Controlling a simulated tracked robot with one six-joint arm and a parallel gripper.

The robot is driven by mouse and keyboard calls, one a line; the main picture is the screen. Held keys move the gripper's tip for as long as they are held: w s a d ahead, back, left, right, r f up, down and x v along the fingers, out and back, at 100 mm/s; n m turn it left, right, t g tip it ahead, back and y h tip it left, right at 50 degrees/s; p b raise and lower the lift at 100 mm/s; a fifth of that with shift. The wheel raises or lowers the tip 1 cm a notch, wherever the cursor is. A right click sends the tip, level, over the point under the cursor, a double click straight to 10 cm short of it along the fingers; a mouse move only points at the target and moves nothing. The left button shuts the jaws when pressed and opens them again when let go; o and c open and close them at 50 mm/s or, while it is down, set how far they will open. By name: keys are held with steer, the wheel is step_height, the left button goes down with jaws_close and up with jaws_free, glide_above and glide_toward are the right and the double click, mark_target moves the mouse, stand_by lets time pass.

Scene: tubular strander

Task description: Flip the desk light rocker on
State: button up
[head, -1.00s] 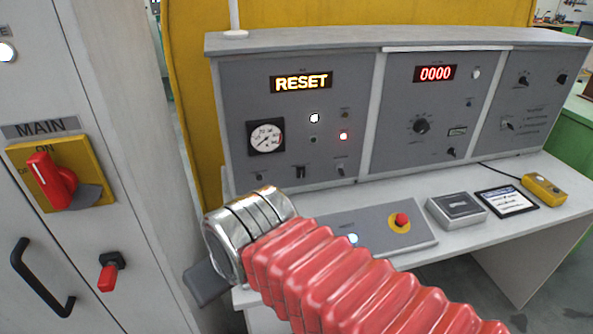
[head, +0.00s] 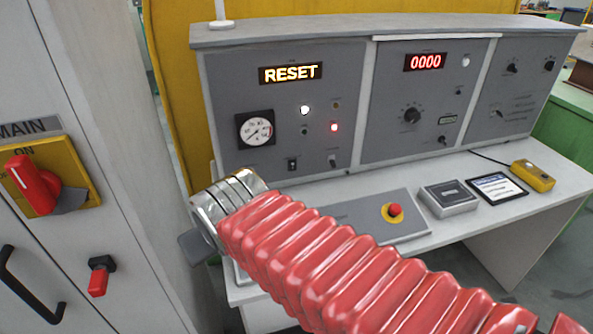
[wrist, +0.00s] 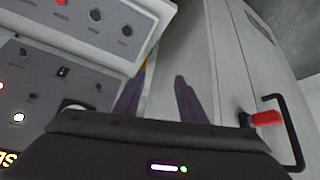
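A small black rocker (head: 292,164) sits low on the left panel of the grey console, right of and below the round gauge. It also shows in the wrist view (wrist: 63,72), left of my fingers. Its label is unreadable and I cannot tell which way it is tipped. My gripper (wrist: 158,95) has its two dark fingers apart with nothing between them. They point into the gap between the console and the grey cabinet, clear of the rocker. In the head view my red-sleeved arm and silver wrist hide most of the gripper.
The desk has a red mushroom button (head: 395,210), a grey box (head: 448,198), a tablet (head: 497,188) and a yellow handset (head: 533,175). The grey cabinet at left carries a red MAIN switch (head: 33,184), a red-handled lever (head: 99,276) and a black handle (head: 30,288).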

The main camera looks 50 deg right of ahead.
mark_target(294, 168)
steer(key=w+d+f+m+t+h, duration=0.1)
steer(key=w+d+f, duration=0.1)
steer(key=d, duration=0.8)
steer(key=w+d+f+m+t+h, duration=0.2)
steer(key=d+f, duration=0.1)
steer(key=d, duration=0.8)
steer(key=w+d+f+m+t+h, duration=0.1)
steer(key=w+d+f+t+h, duration=0.1)
steer(key=d, duration=0.9)
steer(key=shift+f, duration=0.55)
steer(key=shift+w+d, duration=0.1)
steer(key=shift+d, duration=0.05)
steer(key=shift+x, duration=6.8)
steer(key=shift+c, duration=0.5)
jaws_close()
